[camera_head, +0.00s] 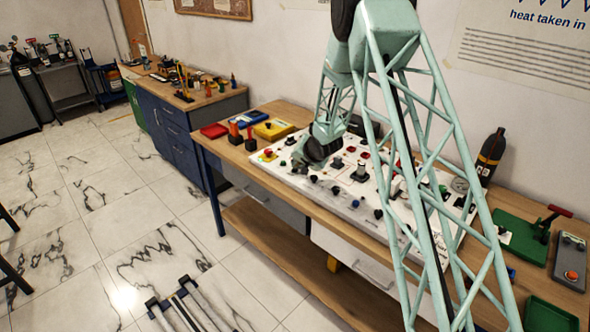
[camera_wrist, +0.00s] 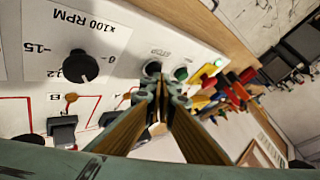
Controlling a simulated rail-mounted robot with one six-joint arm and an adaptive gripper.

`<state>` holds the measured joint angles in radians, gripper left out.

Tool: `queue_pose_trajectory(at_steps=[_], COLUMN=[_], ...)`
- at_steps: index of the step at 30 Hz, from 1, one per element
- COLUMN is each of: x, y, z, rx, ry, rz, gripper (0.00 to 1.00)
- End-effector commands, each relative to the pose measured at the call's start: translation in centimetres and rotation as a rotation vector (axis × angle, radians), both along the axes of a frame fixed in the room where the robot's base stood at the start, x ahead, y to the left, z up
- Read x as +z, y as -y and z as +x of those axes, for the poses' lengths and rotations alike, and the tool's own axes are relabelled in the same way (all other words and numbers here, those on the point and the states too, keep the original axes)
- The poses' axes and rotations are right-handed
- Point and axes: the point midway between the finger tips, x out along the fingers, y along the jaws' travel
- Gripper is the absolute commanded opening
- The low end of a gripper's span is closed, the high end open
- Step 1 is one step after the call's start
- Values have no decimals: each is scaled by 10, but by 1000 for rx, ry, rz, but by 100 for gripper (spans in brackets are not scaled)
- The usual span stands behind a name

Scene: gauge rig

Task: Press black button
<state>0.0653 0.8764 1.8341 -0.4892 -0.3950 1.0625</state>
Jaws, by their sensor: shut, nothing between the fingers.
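The white control panel (camera_wrist: 118,62) fills the left of the wrist view, printed upside down there. A round black button (camera_wrist: 152,68) sits on it near a dark label, beside a green button (camera_wrist: 181,73). My gripper (camera_wrist: 160,84) is shut and empty. In the wrist view its fingertips are just below the black button and partly overlap its lower edge; I cannot tell whether they touch it. In the head view my arm comes down over the left part of the panel, and that button cannot be made out there.
A black knob (camera_wrist: 80,67) under "x100 RPM" and a black switch (camera_wrist: 62,130) are nearby. Red (camera_head: 214,130) and yellow (camera_head: 274,130) trays lie left of the panel. A black bottle (camera_head: 490,157), a green lever base (camera_head: 520,236) and a grey button box (camera_head: 570,260) stand right.

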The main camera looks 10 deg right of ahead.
Motion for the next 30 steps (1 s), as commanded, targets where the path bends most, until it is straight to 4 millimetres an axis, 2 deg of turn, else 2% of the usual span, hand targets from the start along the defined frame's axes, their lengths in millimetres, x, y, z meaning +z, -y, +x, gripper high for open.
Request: queue_pose_trajectory(at_steps=[18, 30], x=[18, 18], y=[0, 0], z=[0, 0], rx=[0, 0], ry=[0, 0], rz=[0, 0], gripper=[0, 0])
